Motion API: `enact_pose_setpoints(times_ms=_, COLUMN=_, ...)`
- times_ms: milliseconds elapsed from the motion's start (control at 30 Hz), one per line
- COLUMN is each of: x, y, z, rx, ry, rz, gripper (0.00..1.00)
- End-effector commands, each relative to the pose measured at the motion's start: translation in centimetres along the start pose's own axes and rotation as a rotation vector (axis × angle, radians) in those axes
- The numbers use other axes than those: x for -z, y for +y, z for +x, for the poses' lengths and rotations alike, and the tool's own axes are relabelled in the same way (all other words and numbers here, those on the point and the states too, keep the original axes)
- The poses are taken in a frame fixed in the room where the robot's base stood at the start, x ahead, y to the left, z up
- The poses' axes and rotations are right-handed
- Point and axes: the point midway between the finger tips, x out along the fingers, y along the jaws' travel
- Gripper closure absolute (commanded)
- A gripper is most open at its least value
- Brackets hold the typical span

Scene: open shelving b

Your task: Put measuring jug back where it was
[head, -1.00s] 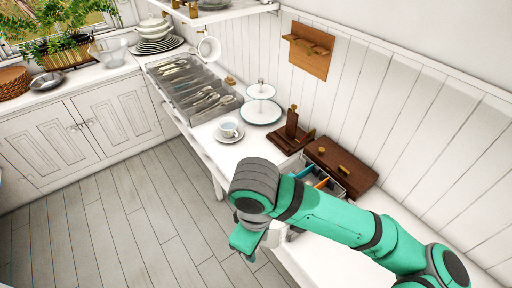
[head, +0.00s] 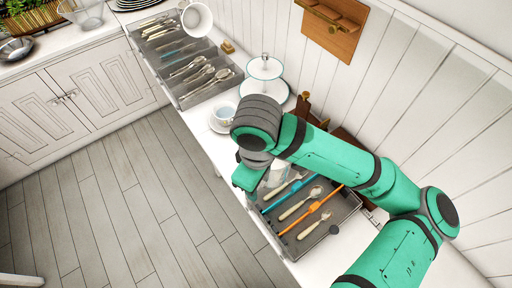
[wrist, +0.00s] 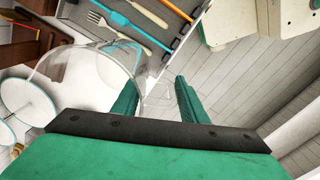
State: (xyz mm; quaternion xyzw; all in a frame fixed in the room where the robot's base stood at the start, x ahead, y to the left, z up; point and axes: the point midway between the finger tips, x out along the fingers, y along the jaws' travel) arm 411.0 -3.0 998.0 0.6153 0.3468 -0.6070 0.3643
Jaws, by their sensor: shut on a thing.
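The measuring jug (wrist: 98,72) is clear and see-through; in the wrist view its curved rim and wall show left of the fingers. My gripper (wrist: 157,92) is shut on it. In the head view my gripper (head: 247,177) hangs above the front edge of the counter, and a pale bit of the jug (head: 276,177) shows beside it, mostly hidden by the wrist. The jug is held near the left end of a grey cutlery tray (head: 332,231); I cannot tell whether it touches anything.
The tray holds spoons and blue and orange utensils. A cup on a saucer (head: 218,124) stands close beyond my wrist. A tiered stand (head: 265,89) and brown wooden pieces are behind the arm. A larger cutlery tray (head: 205,92) lies farther left. The floor (head: 140,215) is clear.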

Motion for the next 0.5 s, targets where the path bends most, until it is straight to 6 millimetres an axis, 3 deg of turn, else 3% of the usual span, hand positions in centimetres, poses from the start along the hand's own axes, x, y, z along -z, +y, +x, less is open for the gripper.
enact_pose_setpoints(times_ms=500, x=6.4, y=6.6, z=4.3, rx=-0.001, ry=-0.003, rz=0.003, gripper=1.00)
